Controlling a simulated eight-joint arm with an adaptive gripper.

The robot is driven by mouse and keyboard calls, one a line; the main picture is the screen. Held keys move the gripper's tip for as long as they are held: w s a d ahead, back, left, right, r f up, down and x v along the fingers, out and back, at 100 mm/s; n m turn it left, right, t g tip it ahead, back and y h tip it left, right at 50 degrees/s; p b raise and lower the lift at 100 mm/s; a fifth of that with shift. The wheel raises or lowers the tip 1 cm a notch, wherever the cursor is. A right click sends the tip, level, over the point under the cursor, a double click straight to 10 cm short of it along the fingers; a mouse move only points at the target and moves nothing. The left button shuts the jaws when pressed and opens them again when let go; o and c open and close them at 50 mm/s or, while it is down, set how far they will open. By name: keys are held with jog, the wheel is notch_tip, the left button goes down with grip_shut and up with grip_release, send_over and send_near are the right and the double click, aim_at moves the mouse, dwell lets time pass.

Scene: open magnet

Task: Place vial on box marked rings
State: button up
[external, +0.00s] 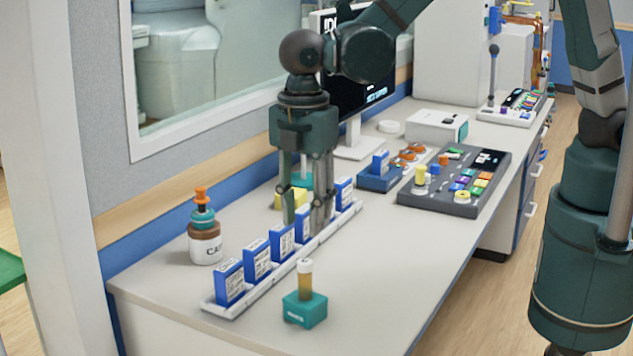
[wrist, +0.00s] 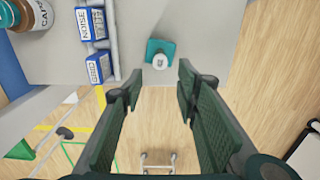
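The vial (external: 305,281), with a pale cap and yellowish contents, stands upright in a teal holder (external: 305,311) near the front of the bench. In the wrist view the vial's white cap (wrist: 160,61) shows above the teal holder (wrist: 167,46), ahead of and between my fingertips. My gripper (external: 305,225) points down, open and empty, over the row of blue-and-white boxes (external: 256,261), apart from the vial. One box in the wrist view reads NOISE (wrist: 88,24); the label on the box beside it (wrist: 98,68) is too small to read. I cannot tell which box is marked rings.
The boxes stand in a long white rack (external: 238,300). A dark control panel (external: 456,183) and a blue tray (external: 379,181) lie farther right. The bench front around the vial holder is clear.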

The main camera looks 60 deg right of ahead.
jog(key=w+d+r+m+t+y, duration=0.1)
jog(key=d+r+m, duration=0.3)
jog(key=d+r, duration=0.55)
jog(key=d+r+m+t, duration=0.2)
jog(key=d+r+m, duration=0.2)
jog(key=d, duration=1.1)
jog(key=s+d+r+m+t, duration=0.1)
jog(key=s+d+m, duration=0.2)
jog(key=d, duration=0.4)
jog(key=s+d+r+m+t, duration=0.1)
jog(key=s+d+r+m, duration=0.1)
jog(key=d, duration=0.6)
jog(key=s+d+r+m+t+h, duration=0.1)
jog(key=s+d+m+t, duration=0.1)
jog(key=s+d+m, duration=0.3)
jog(key=shift+s+d+r, duration=0.2)
jog(key=shift+s+d, duration=0.65)
jog(key=shift+d, duration=0.85)
jog(key=shift+f+b, duration=0.8)
